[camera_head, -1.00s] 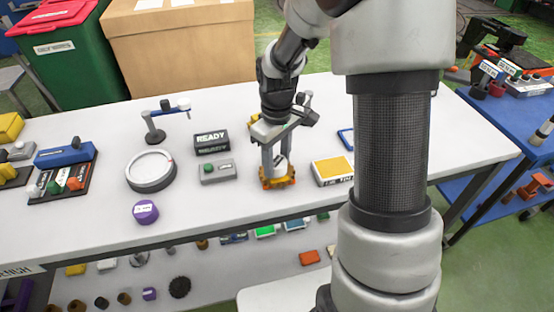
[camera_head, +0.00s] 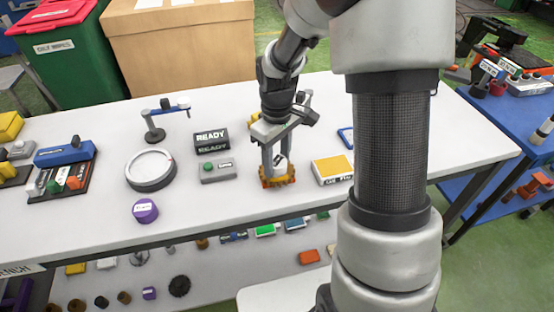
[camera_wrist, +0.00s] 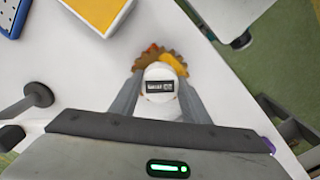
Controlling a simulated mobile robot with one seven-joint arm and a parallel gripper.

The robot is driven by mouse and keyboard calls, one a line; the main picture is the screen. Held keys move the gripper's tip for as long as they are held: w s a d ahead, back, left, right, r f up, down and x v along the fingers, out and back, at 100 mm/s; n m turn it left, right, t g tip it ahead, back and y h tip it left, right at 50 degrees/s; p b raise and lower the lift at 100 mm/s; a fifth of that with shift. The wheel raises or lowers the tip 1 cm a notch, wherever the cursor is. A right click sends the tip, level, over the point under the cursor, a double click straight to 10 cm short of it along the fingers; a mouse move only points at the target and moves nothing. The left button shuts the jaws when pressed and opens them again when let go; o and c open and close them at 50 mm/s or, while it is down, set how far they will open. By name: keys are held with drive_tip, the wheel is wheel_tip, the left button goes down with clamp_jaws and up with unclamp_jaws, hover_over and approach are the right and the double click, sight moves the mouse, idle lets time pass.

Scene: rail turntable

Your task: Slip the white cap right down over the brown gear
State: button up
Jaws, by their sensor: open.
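The white cap (camera_wrist: 160,82), with a dark label, stands between the two fingers of my gripper (camera_wrist: 158,78) in the wrist view. In the head view the cap (camera_head: 281,165) shows between the fingers of my gripper (camera_head: 279,170), over the brown gear (camera_head: 287,181). The toothed gear (camera_wrist: 146,58) shows beyond the cap in the wrist view, with a yellow-orange part (camera_wrist: 176,63) beside it. My gripper is open around the cap. The cap's lower edge and the gear's middle are hidden, so I cannot tell how far down the cap sits.
A yellow-topped box (camera_head: 333,170) lies to the right of the gear. A grey button box (camera_head: 218,171) and a READY sign (camera_head: 211,140) stand to the left. A white-topped round dial (camera_head: 150,168) and a purple cylinder (camera_head: 145,211) are farther left. White tabletop (camera_head: 210,210) is clear in front.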

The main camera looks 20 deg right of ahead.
drive_tip(key=o, duration=1.1)
wheel_tip(320, 180, up, 17)
drive_tip(key=p, duration=0.2)
drive_tip(key=s+r+m+t+p, duration=0.5)
drive_tip(key=s+r+m+p, duration=0.2)
drive_tip(key=s+r, duration=0.6)
drive_tip(key=s, duration=0.5)
drive_tip(key=shift+s+r+t, duration=0.15)
drive_tip(key=shift+r+t, duration=0.15)
drive_tip(key=shift+r, duration=0.05)
